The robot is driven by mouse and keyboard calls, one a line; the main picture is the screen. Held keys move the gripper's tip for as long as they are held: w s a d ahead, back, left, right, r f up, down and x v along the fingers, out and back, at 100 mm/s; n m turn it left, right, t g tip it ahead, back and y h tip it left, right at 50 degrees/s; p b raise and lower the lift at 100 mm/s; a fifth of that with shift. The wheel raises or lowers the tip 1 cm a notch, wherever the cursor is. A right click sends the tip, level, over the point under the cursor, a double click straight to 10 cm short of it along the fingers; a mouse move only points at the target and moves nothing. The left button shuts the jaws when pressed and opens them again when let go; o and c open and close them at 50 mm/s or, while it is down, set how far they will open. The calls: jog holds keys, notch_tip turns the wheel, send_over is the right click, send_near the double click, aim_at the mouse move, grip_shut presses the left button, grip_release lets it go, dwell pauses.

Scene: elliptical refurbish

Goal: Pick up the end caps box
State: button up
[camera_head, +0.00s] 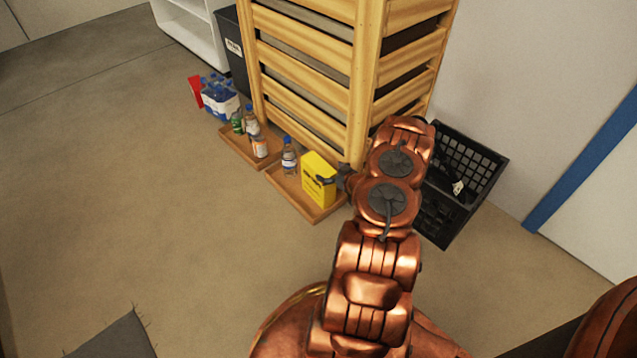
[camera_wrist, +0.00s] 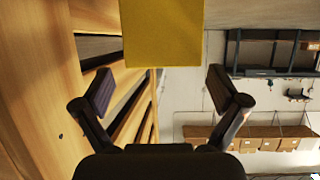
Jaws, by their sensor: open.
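A yellow box (camera_head: 316,181), which I take for the end caps box, stands upright on a wooden tray (camera_head: 305,207) on the floor; its print is too small to read. In the wrist view the yellow box (camera_wrist: 162,32) fills the top middle. My gripper (camera_wrist: 159,92) is open there, its two dark fingers spread wide on either side, with the box ahead of them and nothing held between them. In the head view my gripper (camera_head: 333,182) is at the box's right side, partly hidden by my arm. I cannot tell whether they touch.
A bottle (camera_head: 289,158) stands left of the box on the same tray. Another tray (camera_head: 236,146) holds several bottles. A wooden slatted rack (camera_head: 358,75) rises close behind. A black crate (camera_head: 468,161) stands to the right. The floor in front is clear.

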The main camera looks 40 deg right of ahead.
aim_at(324, 170)
jog(key=b+x, duration=0.1)
jog(key=x, duration=0.1)
jog(key=b+x, duration=0.1)
jog(key=x, duration=0.1)
jog(key=shift+w+a+f, duration=0.15)
jog(key=shift+w+f, duration=0.05)
jog(key=shift+f, duration=0.15)
jog(key=shift+w+b, duration=0.3)
jog(key=shift+w, duration=0.05)
jog(key=shift+c, duration=0.3)
grip_shut()
